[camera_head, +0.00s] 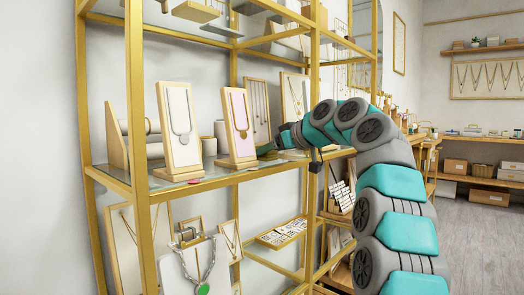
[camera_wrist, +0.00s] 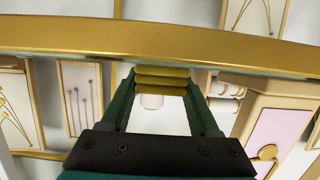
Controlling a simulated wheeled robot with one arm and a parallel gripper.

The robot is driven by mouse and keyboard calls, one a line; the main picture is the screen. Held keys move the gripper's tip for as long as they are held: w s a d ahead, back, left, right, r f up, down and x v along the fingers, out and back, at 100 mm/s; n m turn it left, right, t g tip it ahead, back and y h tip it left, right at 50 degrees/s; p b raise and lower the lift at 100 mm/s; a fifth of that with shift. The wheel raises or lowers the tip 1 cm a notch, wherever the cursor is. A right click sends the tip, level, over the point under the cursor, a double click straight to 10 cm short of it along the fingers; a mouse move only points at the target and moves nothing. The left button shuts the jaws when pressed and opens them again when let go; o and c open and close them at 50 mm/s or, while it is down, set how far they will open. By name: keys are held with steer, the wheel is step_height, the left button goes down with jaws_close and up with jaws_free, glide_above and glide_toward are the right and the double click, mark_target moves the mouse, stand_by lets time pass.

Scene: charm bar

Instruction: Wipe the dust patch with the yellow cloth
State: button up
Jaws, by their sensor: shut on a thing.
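My gripper (camera_wrist: 162,88) reaches in at the glass shelf from the right, and its dark green fingers are shut on the yellow cloth (camera_wrist: 161,77). The cloth shows as folded yellow layers between the fingertips, close to a gold shelf rail in the wrist view. In the head view my gripper (camera_head: 265,149) is just right of the pink necklace stand (camera_head: 240,127); the cloth is too small to make out there. I cannot make out the dust patch in either view. I cannot tell whether the cloth touches the glass.
A white necklace stand (camera_head: 180,127) stands left of the pink one on the glass shelf (camera_head: 205,178). A gold post (camera_head: 312,110) rises near my arm. Framed necklaces stand behind my gripper. A lower shelf holds a jewellery tray (camera_head: 281,232) and a bust with a green pendant (camera_head: 193,268).

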mark_target(284, 156)
steer(key=shift+w+d+p, duration=0.65)
steer(key=shift+w+d, duration=0.1)
steer(key=shift+w, duration=0.15)
steer(key=shift+w+d+r+p, duration=0.15)
steer(key=shift+w+d+p, duration=0.25)
steer(key=shift+w+p, duration=0.25)
steer(key=shift+w+d+p, duration=1.6)
steer(key=shift+w+p, duration=0.25)
steer(key=shift+p, duration=0.5)
steer(key=shift+f, duration=0.2)
